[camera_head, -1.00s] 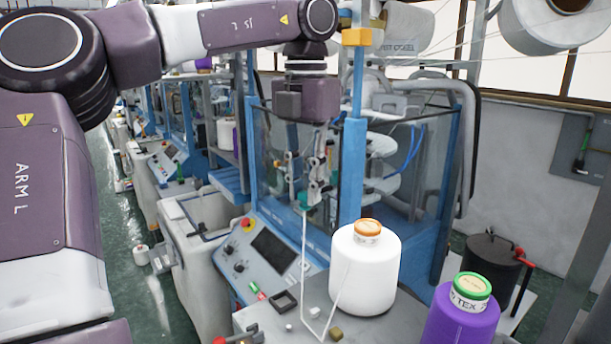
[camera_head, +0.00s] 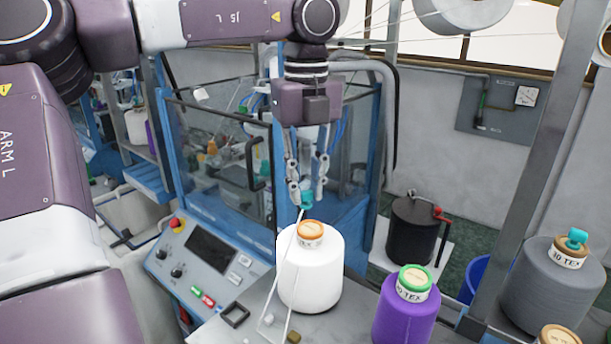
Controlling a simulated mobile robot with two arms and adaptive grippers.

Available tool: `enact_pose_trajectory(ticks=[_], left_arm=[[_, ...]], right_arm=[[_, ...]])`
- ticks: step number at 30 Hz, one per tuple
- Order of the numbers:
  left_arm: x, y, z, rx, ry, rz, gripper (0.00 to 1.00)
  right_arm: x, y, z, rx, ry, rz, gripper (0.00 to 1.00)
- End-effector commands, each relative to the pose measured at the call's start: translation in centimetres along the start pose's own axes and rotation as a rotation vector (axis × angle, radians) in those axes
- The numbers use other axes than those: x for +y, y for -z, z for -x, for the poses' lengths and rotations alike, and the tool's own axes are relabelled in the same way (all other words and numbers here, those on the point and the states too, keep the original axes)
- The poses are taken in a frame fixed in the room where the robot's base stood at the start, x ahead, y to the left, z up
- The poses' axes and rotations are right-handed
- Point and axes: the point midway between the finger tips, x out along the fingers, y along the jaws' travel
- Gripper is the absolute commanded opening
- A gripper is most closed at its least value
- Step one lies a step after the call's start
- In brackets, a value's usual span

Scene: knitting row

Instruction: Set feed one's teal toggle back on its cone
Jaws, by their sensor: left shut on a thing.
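My left gripper (camera_head: 306,193) points down and is shut on a small teal toggle (camera_head: 307,201). It holds the toggle above a white cone (camera_head: 311,272) with an orange top (camera_head: 311,231), apart from it in the picture. A purple cone (camera_head: 404,312) with a green top (camera_head: 415,279) stands to the right. A grey cone (camera_head: 548,289) at the far right carries another teal toggle (camera_head: 576,238) on its orange top. I cannot tell which cone is feed one's. A thin white strand (camera_head: 283,262) runs down from near the held toggle, past the white cone's left side. My right gripper is not in view.
A blue-framed machine with clear panels (camera_head: 215,135) stands behind, its control panel (camera_head: 205,255) at left. A grey upright post (camera_head: 528,150) rises at right. A black drum (camera_head: 412,230) stands behind the cones. Another orange-topped cone (camera_head: 558,338) is cut off at bottom right.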

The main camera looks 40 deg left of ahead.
Motion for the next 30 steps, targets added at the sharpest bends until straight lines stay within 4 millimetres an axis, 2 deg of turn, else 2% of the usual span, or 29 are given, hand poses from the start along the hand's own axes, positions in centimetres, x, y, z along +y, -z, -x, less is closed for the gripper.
enact_pose_trajectory(ticks=[11, 30], left_arm=[[0.0, 0.1, -0.5, 0.001, 0.000, 0.021, 0.11], [0.0, 0.1, -3.0, 0.001, 0.001, 0.020, 0.11]], right_arm=[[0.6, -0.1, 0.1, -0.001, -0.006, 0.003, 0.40], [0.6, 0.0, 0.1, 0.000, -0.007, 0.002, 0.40]])
